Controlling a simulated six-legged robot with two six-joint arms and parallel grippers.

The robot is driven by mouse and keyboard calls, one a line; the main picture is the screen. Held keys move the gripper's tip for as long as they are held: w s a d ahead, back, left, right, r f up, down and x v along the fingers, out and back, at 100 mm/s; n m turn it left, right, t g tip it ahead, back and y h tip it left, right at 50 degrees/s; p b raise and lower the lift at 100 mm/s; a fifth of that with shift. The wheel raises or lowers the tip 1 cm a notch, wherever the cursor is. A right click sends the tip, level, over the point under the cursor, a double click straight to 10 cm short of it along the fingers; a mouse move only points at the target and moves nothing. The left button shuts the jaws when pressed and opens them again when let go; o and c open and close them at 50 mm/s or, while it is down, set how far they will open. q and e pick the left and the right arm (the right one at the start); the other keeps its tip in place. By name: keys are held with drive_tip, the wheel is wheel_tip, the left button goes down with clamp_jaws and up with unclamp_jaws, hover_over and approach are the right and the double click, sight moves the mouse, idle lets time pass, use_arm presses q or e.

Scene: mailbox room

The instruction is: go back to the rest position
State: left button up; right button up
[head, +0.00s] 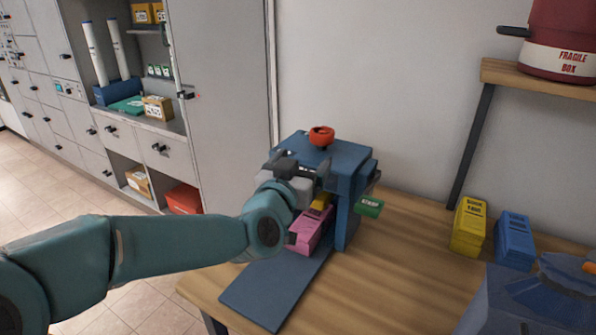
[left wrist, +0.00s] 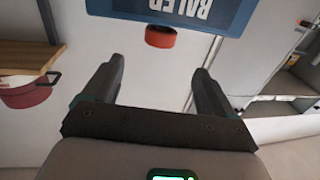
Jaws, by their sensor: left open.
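My left arm comes in from the left in the head view. Its left gripper (head: 290,163) is at the blue baler (head: 347,168), in front of its upper part. The left wrist view shows the two dark fingers (left wrist: 158,75) apart with nothing between them. The baler (left wrist: 178,12) is upside down there, its lettering beyond the fingertips, with its red knob (left wrist: 160,37). In the head view the red knob (head: 321,136) sits on top. I cannot tell whether the gripper touches the baler. My right gripper does not show.
A pink block (head: 308,232) and a yellow block (head: 321,202) are in the baler, above its lowered blue flap (head: 275,290). A green start button (head: 369,207) sticks out right. Yellow (head: 469,227) and blue (head: 514,241) blocks stand on the wooden table (head: 405,262). A shelf (head: 540,80) holds a red container.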

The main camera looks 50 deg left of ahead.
use_arm(q)
drive_tip(key=shift+v, duration=1.2)
